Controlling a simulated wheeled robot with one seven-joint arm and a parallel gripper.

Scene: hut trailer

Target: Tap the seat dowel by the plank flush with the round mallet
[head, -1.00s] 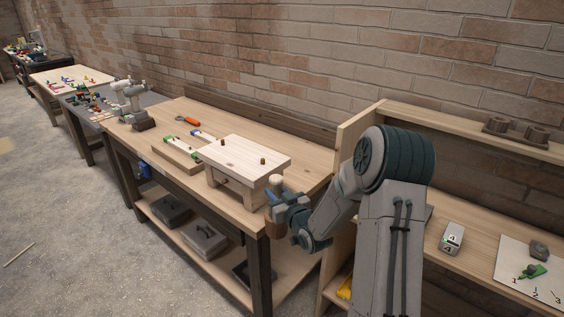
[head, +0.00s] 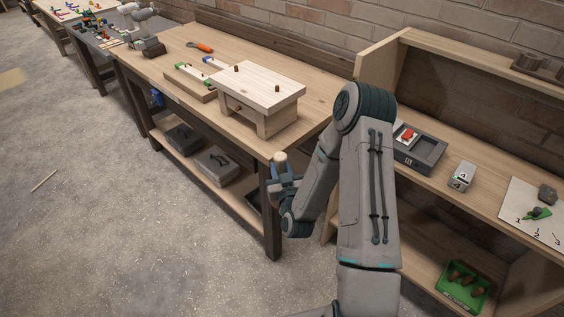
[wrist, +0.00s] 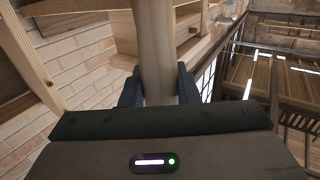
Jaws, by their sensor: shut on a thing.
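A small pale wooden seat (head: 262,82) stands on the workbench, with two brown dowels standing up from its top. The left dowel (head: 236,69) is nearer the low plank (head: 190,83) beside the seat; the right dowel (head: 277,88) is nearer the front edge. My gripper (head: 282,171) is beside the bench's near corner, apart from the seat. It is shut on the round mallet (head: 280,158), whose pale end shows above the fingers. In the wrist view the mallet's pale shaft (wrist: 155,50) stands between both fingers; its lower part is hidden.
A shelf unit (head: 460,150) stands to the right, holding a grey box with a red part (head: 415,145) and a green bin (head: 462,285). Open floor is at left.

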